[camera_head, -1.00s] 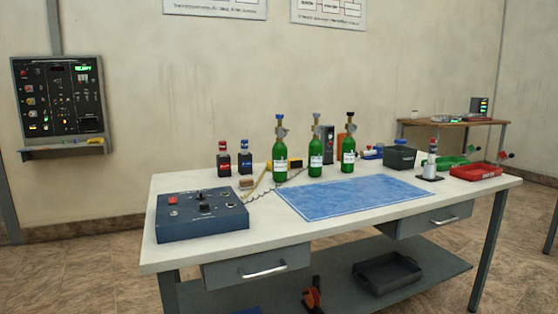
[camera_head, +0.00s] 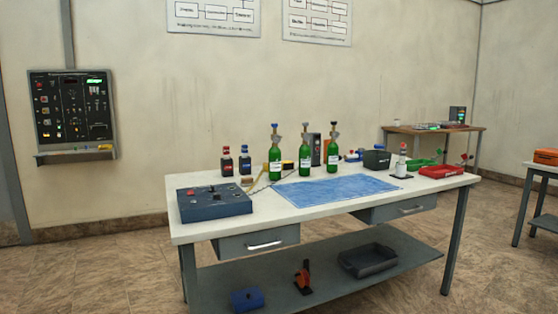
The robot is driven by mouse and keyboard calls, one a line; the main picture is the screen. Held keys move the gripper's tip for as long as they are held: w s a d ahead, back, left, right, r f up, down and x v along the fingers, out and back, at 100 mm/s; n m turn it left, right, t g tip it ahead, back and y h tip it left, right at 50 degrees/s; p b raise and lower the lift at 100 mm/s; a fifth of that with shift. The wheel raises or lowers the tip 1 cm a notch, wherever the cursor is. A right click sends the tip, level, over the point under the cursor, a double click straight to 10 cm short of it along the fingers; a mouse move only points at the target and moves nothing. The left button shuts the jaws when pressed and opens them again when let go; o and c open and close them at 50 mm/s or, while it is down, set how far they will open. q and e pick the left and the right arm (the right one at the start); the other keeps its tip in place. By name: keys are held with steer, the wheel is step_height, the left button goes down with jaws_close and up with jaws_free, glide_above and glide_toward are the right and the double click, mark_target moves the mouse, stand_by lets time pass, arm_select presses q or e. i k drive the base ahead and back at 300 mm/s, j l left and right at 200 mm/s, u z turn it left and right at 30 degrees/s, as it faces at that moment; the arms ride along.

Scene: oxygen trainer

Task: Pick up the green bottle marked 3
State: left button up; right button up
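Three green bottles with metal valve tops stand upright in a row on the white-topped table (camera_head: 215,228), behind the blue mat. They are the left bottle (camera_head: 275,168), the middle bottle (camera_head: 305,160) and the right bottle (camera_head: 332,158). Each has a white label, too small to read, so I cannot tell which is marked 3. Neither of my grippers is in view.
A blue control box (camera_head: 214,204) sits at the table's left. The blue mat (camera_head: 335,188) lies flat and clear. A red tray (camera_head: 440,171) is at the right. Floor in front is open; another table (camera_head: 541,170) stands far right.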

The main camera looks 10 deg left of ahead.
mark_target(274, 155)
steer(key=i+l+z, duration=0.1)
steer(key=i, duration=0.65)
steer(key=i+l, duration=0.25)
steer(key=i, duration=0.5)
steer(key=z, duration=0.05)
